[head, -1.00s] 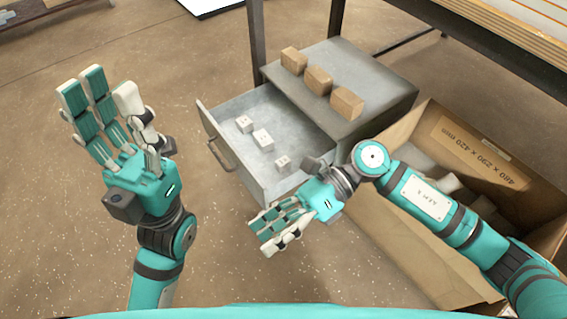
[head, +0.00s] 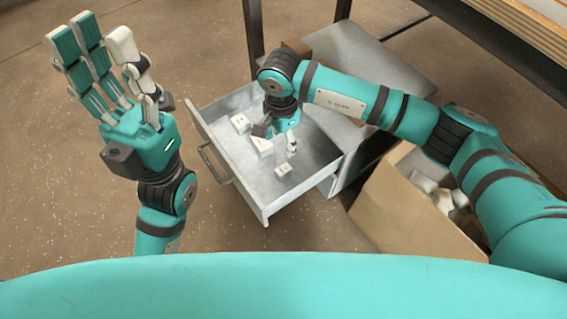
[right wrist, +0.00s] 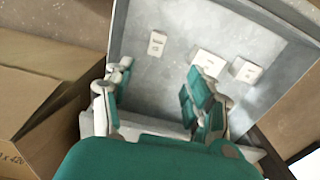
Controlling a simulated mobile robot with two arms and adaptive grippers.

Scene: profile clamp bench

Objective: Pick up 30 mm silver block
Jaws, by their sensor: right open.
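Three small pale silver-white blocks with dark labels lie in the open drawer: a back one (head: 240,122), a middle one (head: 262,146) and a front one (head: 284,168). The labels are too small to read, so I cannot tell which is 30 mm. My right gripper (head: 285,142) is over the drawer, close to the middle and front blocks. In the right wrist view it (right wrist: 160,92) is open and empty, with one block (right wrist: 157,43) beyond the gap and two (right wrist: 208,62) (right wrist: 246,70) to the right. My left gripper (head: 92,60) is open and empty, left of the drawer.
The grey drawer (head: 222,176) has raised walls and is pulled out of a grey cabinet (head: 385,72). A brown block (head: 297,46) on the cabinet is partly behind my right arm. A cardboard box (head: 400,215) with pale items stands at right. Floor left of the drawer is clear.

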